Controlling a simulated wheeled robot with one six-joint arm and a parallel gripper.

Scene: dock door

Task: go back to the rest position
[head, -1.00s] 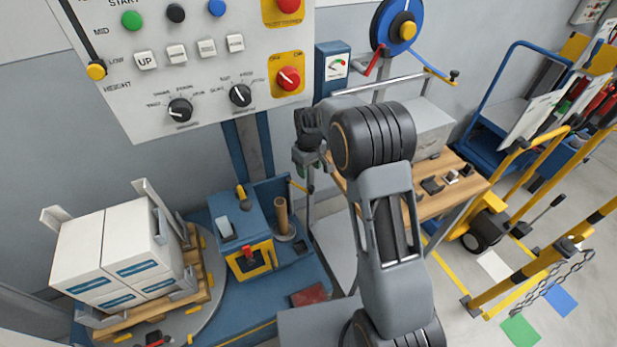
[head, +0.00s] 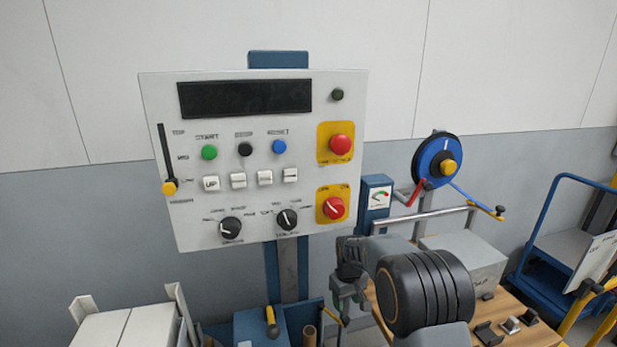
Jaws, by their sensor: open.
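My gripper (head: 349,303) hangs at the lower middle of the head view, with its fingers pointing down. It is open, and I see nothing between its fingers. It is below the right part of the control panel (head: 215,110) and apart from it. The panel carries a dark display, green, black and blue buttons, white keys, two black knobs, a yellow-tipped slider (head: 170,187) low in its slot and two red controls on yellow plates. My arm folds in front of the wooden bench (head: 545,335) and hides part of it.
White boxes (head: 105,332) stand at the lower left. A blue machine (head: 250,328) is below the panel. A blue reel (head: 437,161) and a gauge box (head: 376,196) are right of the panel. A blue cart (head: 540,262) stands at the far right.

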